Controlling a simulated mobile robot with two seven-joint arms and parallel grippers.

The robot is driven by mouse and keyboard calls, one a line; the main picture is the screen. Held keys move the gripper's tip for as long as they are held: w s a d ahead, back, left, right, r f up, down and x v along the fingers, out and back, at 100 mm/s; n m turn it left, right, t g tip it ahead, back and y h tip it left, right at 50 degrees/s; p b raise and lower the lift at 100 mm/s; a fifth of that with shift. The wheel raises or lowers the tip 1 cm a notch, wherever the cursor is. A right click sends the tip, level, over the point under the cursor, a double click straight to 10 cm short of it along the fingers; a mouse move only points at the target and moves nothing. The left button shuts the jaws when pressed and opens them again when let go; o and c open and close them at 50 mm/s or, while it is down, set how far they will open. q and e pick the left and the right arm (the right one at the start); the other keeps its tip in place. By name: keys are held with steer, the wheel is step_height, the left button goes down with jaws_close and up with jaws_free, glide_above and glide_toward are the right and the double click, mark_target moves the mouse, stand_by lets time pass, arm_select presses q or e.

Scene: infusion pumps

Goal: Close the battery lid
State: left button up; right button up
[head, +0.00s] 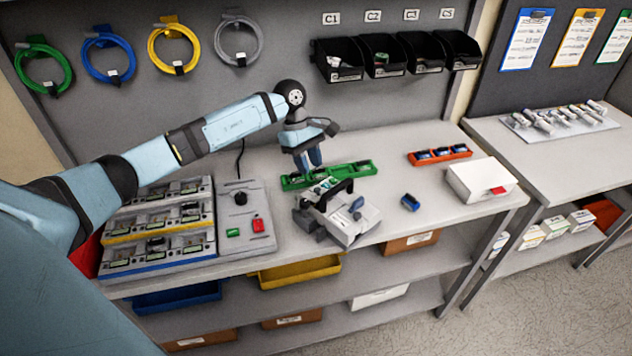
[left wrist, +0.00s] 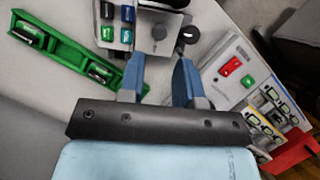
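The infusion pump (head: 352,228), a pale grey unit with a black handle (head: 340,190), sits tilted near the middle of the bench. Part of it, with blue and green pieces and grey knobs, shows at the top of the left wrist view (left wrist: 118,34). I cannot tell which part is the battery lid or how it stands. My left gripper (head: 308,165) points down behind the pump, over the green tray. In the left wrist view its blue fingers (left wrist: 160,68) are apart with nothing visible between them. My right gripper is not in view.
The green tray (left wrist: 62,50) holds dark batteries. A loose blue battery (head: 410,202) lies right of the pump, near a white box (head: 481,180) and an orange tray (head: 440,155). A control box (head: 246,222) and pump racks (head: 158,228) stand left. Bare bench lies around the blue battery.

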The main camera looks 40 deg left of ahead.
mark_target(317, 188)
arm_select(q)
steer(key=p+x, duration=0.1)
steer(key=x, duration=0.5)
steer(key=shift+d+f, duration=0.25)
steer(key=shift+f, duration=0.05)
